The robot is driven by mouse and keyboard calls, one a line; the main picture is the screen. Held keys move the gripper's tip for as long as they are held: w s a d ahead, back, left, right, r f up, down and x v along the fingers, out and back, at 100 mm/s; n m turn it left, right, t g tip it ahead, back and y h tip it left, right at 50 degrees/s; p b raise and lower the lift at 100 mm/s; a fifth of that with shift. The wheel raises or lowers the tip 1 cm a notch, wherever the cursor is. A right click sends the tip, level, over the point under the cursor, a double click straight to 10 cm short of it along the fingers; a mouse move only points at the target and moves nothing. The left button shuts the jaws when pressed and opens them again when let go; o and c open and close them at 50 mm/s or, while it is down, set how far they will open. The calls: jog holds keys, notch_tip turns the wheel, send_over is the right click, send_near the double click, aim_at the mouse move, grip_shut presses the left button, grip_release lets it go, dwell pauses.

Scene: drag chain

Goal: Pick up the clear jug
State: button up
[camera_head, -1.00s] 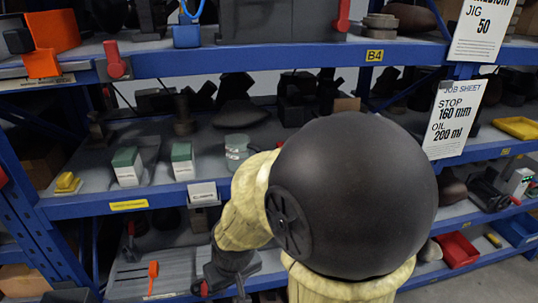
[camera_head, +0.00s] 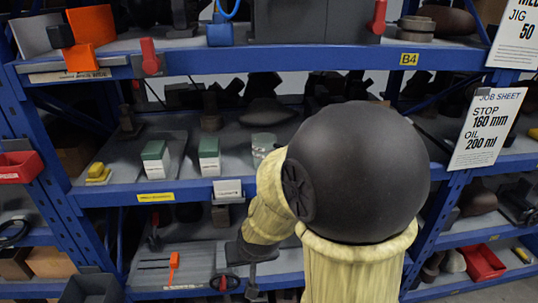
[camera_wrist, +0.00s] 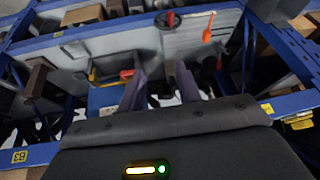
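The clear jug (camera_head: 263,144) stands on the middle shelf in the head view, right of two green-and-white boxes. My arm's pale link and dark round joint are in front of its right side, so part of it is hidden. I cannot make out the jug in the wrist view. My gripper (camera_wrist: 160,82) shows two dark fingers apart with nothing visible between them. In the head view the dark hand hangs below the jug's shelf, in front of the lower shelf.
Green-and-white boxes (camera_head: 156,159) and a yellow block (camera_head: 98,174) stand left of the jug. The blue shelf edge (camera_head: 120,193) runs in front. An orange tool (camera_head: 173,266) lies on the lower shelf. A job sheet (camera_head: 476,128) hangs at right.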

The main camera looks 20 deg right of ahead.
jog(key=w+d+r+m+t+h+p, duration=0.25)
jog(key=w+d+m+t+h, duration=0.2)
jog(key=w, duration=0.55)
jog(key=d+r+m+t+h+p, duration=0.1)
jog(key=d+r+m+t+h, duration=0.2)
jog(key=r+h, duration=0.4)
jog(key=shift+s+d+r+h, duration=0.25)
jog(key=shift+s+r+h, duration=0.1)
jog(key=shift+h, duration=0.4)
jog(key=shift+w, duration=0.1)
jog(key=p+x, duration=0.5)
jog(key=x, duration=0.7)
jog(key=shift+w+d, duration=0.1)
